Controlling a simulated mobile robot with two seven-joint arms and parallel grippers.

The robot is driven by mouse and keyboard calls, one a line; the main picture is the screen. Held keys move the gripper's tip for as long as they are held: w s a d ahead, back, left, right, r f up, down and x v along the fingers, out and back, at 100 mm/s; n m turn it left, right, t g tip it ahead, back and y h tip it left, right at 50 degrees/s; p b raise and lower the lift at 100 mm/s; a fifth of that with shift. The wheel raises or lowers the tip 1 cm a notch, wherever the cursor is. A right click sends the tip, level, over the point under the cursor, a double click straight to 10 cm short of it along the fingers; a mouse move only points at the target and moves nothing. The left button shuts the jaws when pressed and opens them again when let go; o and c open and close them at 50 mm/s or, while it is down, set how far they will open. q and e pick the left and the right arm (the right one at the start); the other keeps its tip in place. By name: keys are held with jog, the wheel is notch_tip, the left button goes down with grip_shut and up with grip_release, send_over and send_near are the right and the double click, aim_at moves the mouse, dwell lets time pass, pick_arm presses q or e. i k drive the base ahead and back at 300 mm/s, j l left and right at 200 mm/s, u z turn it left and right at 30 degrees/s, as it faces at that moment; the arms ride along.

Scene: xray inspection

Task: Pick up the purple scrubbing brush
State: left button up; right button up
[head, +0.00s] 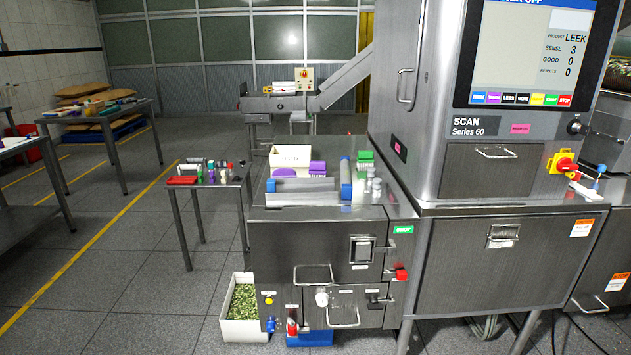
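A small purple ridged item (317,168), which looks like a scrubbing brush, sits on top of the steel cabinet (280,228), right of a cream box (290,156). A second, flatter purple item (284,173) lies just in front of the box. Both are small in the view, so I cannot tell for certain which is the brush. A green item (365,158) of similar ridged shape stands to the right. Neither of my grippers is in view.
A clear block with blue ends (346,180) and small white containers (375,187) stand on the cabinet top. The tall scanner machine (470,150) rises at right. A small side table (236,180) with several items stands left. Open floor (130,255) lies at left.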

aim_at(317, 168)
jog(key=i+j, duration=0.25)
jog(key=i+j+z, duration=0.15)
jog(key=j, duration=0.3)
jog(key=i+j, duration=0.25)
jog(key=i+j+z, duration=0.15)
jog(key=j, duration=0.3)
jog(key=i+j, duration=0.25)
jog(key=j, duration=0.15)
jog(key=i+j+z, duration=0.15)
jog(key=j, duration=0.25)
jog(key=i+j, duration=0.25)
jog(key=j, duration=0.15)
jog(key=i+j+z, duration=0.15)
jog(key=j, duration=0.25)
